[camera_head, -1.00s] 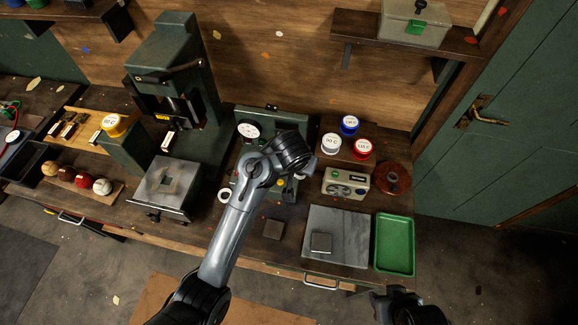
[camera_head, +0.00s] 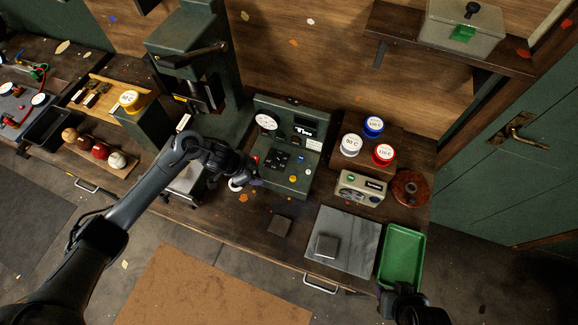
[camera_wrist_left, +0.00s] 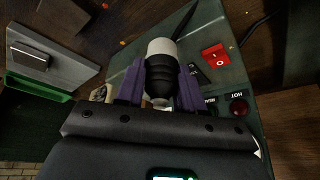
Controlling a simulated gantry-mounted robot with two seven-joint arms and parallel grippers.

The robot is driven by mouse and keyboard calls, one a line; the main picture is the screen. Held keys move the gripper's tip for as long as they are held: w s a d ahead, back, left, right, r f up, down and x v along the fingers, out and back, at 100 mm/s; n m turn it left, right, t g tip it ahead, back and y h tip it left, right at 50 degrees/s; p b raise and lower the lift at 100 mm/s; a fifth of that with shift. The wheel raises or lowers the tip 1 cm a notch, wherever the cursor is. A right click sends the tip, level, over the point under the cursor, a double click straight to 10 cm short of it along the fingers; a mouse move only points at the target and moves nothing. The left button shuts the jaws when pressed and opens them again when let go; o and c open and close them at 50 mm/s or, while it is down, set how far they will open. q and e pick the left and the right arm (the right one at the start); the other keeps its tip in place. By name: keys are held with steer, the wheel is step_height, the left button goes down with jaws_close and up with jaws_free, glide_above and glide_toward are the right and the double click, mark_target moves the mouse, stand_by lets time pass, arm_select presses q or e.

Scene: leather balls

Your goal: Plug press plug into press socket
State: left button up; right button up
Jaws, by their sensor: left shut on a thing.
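My left gripper (camera_head: 250,182) is at the front left corner of the green press control box (camera_head: 285,155). In the left wrist view, its purple fingers (camera_wrist_left: 161,84) are shut on the press plug (camera_wrist_left: 160,70), which has a black ribbed body and a whitish end. In the head view only a small white part (camera_head: 237,184) shows beside the fingers, and I cannot tell whether it belongs to the plug. I cannot make out the press socket. My right gripper (camera_head: 408,300) is low at the right, near the green tray; its fingers are unclear.
The green press (camera_head: 190,60) stands behind my left arm. A row of balls (camera_head: 95,150) lies to the left. A grey plate (camera_head: 342,240), a green tray (camera_head: 402,255), a beige device (camera_head: 360,188) and labelled tins (camera_head: 352,144) are to the right. A red switch (camera_wrist_left: 214,55) is close by.

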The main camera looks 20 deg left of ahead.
arm_select(q)
steer(key=a, duration=0.9)
steer(key=shift+n, duration=0.3)
steer(key=f+b, duration=0.6)
steer(key=shift+s+d, duration=0.1)
steer(key=shift+d, duration=0.15)
stand_by(0.5)
steer(key=shift+f, duration=0.75)
stand_by(0.5)
